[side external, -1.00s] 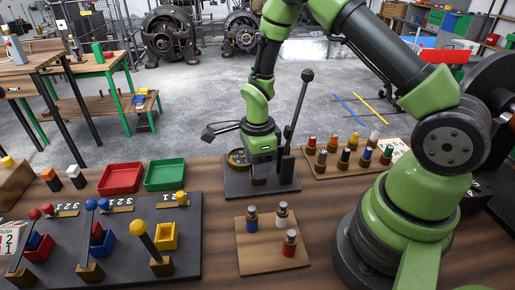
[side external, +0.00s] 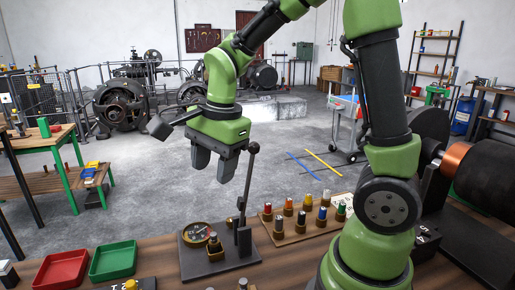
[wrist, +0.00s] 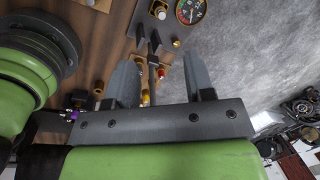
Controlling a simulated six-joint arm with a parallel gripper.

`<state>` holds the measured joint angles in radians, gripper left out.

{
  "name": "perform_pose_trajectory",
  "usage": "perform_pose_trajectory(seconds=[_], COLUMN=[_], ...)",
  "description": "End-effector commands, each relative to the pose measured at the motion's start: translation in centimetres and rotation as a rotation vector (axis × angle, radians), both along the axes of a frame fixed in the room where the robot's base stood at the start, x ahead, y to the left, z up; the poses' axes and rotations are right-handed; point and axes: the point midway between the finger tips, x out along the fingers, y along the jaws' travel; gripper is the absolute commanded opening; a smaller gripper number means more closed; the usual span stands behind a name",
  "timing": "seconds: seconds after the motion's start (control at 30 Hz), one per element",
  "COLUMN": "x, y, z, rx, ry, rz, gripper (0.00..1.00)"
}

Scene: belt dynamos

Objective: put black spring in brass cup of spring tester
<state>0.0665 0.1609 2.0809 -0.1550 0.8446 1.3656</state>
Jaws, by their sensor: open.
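My gripper (side external: 214,172) is open and empty, raised above the spring tester (side external: 232,262) in the side view; its two fingers (wrist: 161,62) stand apart in the wrist view. The tester has a dark base, a round dial (side external: 196,234) and a tall lever with a black ball knob (side external: 253,148). A small dark piece, seemingly the black spring (side external: 213,239), stands upright in the brass cup (side external: 216,254) beside the lever. The piece is small here, so its exact seating cannot be told. The dial also shows in the wrist view (wrist: 190,10).
A wooden rack (side external: 300,236) of several coloured springs stands right of the tester. Red (side external: 62,270) and green (side external: 113,260) trays lie at the left. My arm rises at the right, near a large dark roller with copper (side external: 458,160).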

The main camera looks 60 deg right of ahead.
Motion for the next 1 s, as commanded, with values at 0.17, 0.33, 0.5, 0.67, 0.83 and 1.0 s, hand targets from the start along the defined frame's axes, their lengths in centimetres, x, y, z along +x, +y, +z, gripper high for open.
perform_pose_trajectory(seconds=[0.17, 0.33, 0.5, 0.67, 0.83, 1.0], x=[-4.9, -9.3, -11.8, -12.5, -12.5, -12.5], y=[1.7, 3.0, 3.6, 3.8, 3.8, 3.8], z=[5.4, 7.5, 8.0, 8.0, 8.1, 8.1], rx=[-0.095, -0.241, -0.365, -0.408, -0.409, -0.409], ry=[-0.216, -0.390, -0.490, -0.517, -0.517, -0.516], rz=[0.501, 0.917, 1.165, 1.244, 1.246, 1.245], gripper=[0.49, 0.49, 0.49, 0.49, 0.49, 0.49])
